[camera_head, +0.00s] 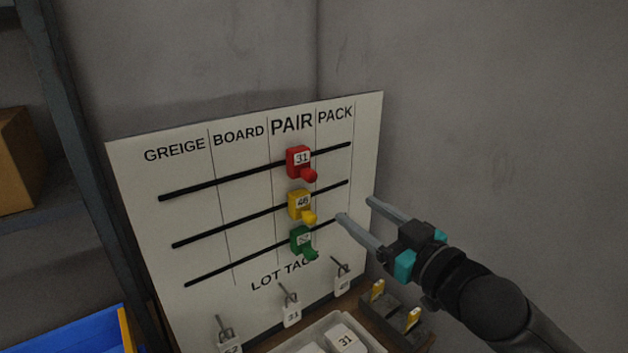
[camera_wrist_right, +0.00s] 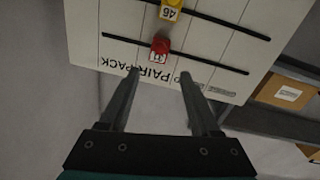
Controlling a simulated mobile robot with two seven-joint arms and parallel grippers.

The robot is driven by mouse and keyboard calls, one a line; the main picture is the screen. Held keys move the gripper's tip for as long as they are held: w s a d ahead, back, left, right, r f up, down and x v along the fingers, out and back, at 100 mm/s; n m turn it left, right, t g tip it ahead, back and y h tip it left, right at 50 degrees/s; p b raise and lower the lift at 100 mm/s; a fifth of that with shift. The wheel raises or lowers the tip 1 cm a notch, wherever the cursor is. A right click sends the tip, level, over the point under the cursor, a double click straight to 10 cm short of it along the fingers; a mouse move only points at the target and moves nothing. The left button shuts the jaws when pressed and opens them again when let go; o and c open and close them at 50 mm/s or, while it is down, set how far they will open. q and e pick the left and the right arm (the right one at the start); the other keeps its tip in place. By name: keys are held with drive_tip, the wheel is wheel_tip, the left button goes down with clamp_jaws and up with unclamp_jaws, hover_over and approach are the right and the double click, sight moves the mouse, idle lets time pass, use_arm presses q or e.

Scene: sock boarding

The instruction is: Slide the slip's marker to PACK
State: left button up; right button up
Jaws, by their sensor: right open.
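A white board (camera_head: 150,160) has columns GREIGE, BOARD, PAIR and PACK and three black slots. A red marker (camera_head: 297,160) labelled 31, a yellow marker (camera_head: 299,205) labelled 46 and a green marker (camera_head: 300,240) with an unclear number all stand in the PAIR column. My right gripper (camera_head: 356,209) is open and empty, right of the yellow and green markers. In the right wrist view its fingers (camera_wrist_right: 159,75) point toward the board, with the red marker (camera_wrist_right: 160,46) ahead between them and the yellow marker (camera_wrist_right: 171,10) beyond. My left gripper is not in view.
Below LOT TAGS, white tags (camera_head: 292,315) hang on hooks. A pale tray (camera_head: 282,346) holds a card (camera_head: 345,340) reading 31. A dark block (camera_head: 398,318) with yellow-topped pieces stands right of it. A blue bin (camera_head: 65,335) and shelving are at left.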

sight(313, 179)
drive_tip(key=p+x, duration=0.1)
drive_tip(key=x, duration=1.3)
drive_tip(key=shift+w+a+p, duration=0.15)
drive_tip(key=shift+w+p, duration=0.1)
drive_tip(key=shift+p, duration=0.1)
clamp_jaws()
idle(1.0)
